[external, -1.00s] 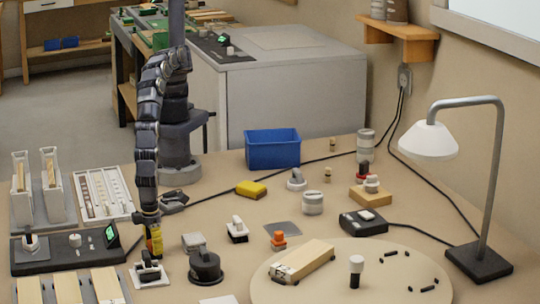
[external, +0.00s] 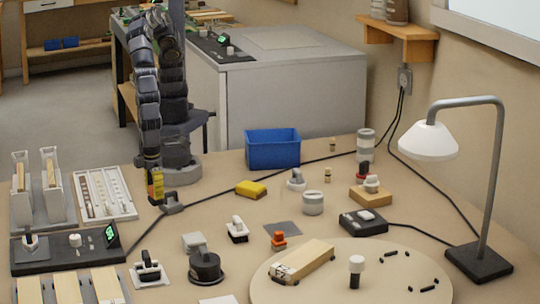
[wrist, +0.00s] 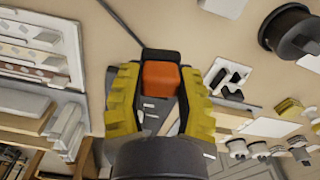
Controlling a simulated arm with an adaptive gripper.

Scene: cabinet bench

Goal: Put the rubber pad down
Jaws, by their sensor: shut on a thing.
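My gripper (external: 155,192) is above the left part of the bench, near a dark cable-mounted piece (external: 172,204). In the wrist view, its yellow fingers (wrist: 160,78) are shut on an orange block (wrist: 160,76), apparently the rubber pad. The block sits between both fingers, with a dark part showing below it. In the external view the fingers mostly hide it. I cannot tell its exact height above the bench.
A black-handled piece on a white plate (external: 148,268) and a round black object (external: 205,267) stand in front. A white slotted tray (external: 104,194) and a black control box (external: 60,251) lie left. A blue bin (external: 272,149) stands behind right. Bare bench lies between.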

